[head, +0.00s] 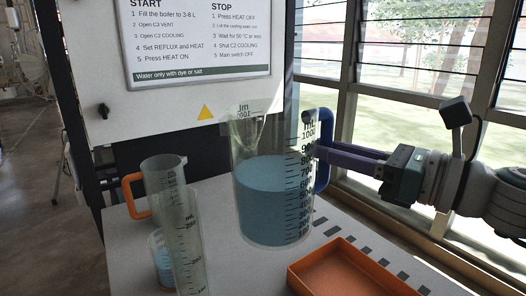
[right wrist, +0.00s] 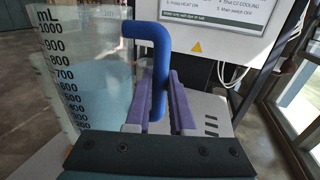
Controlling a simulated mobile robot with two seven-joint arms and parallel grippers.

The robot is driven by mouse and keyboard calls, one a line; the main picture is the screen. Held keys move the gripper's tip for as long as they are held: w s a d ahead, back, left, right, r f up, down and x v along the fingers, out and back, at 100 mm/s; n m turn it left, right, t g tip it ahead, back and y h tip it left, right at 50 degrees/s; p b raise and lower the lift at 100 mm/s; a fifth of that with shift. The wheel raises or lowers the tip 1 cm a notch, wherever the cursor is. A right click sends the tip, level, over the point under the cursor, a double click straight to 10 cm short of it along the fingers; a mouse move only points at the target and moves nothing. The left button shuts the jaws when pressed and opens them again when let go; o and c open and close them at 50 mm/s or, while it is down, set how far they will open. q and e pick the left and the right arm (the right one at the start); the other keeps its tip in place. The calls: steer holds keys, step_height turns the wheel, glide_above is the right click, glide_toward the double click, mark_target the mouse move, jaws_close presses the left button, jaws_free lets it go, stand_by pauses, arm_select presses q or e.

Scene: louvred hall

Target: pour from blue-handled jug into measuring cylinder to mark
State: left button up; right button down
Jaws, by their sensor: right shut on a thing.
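My right gripper (head: 322,150) comes from the right, shut on the blue handle (head: 325,172). In the right wrist view the purple fingers (right wrist: 163,105) lie on both sides of the handle (right wrist: 158,45). The clear measuring cylinder (head: 187,245) stands upright left of the jug, apart from it, and looks empty. Its base is out of frame. My left gripper is out of view.
An orange-handled clear jug (head: 162,170) stands behind the cylinder. A small vessel with blue liquid (head: 162,262) is left of the cylinder, partly hidden. An orange tray (head: 345,246) lies at the front right of the white table (head: 385,240). A panel with an instruction sign (head: 195,40) rises behind.

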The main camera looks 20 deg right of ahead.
mark_target(304, 115)
steer(key=r+n+p, duration=0.2)
steer(key=r+p, duration=0.1)
steer(key=r+n+g+h+p, duration=0.1)
steer(key=r+n+p, duration=0.1)
steer(key=r+p, duration=0.1)
steer(key=shift+w+a+r+n+p, duration=0.1)
steer(key=shift+a+r+n+p, duration=0.1)
steer(key=shift+n+p, duration=0.35)
steer(key=a+r+n+p, duration=0.1)
steer(key=p, duration=0.2)
steer(key=a+r+n+h+p, duration=0.1)
steer(key=r+p, duration=0.1)
steer(key=p, duration=0.2)
steer(key=s+a+r+n+h+p, duration=0.1)
steer(key=a+r+p, duration=0.1)
steer(key=p, duration=0.2)
steer(key=shift+s+a, duration=0.1)
steer(key=shift+f, duration=0.25)
steer(key=shift+s+a+r+n+p, duration=0.15)
steer(key=shift+a+r+n+p, duration=0.35)
steer(key=shift+p, duration=0.7)
steer(key=shift+d, duration=0.1)
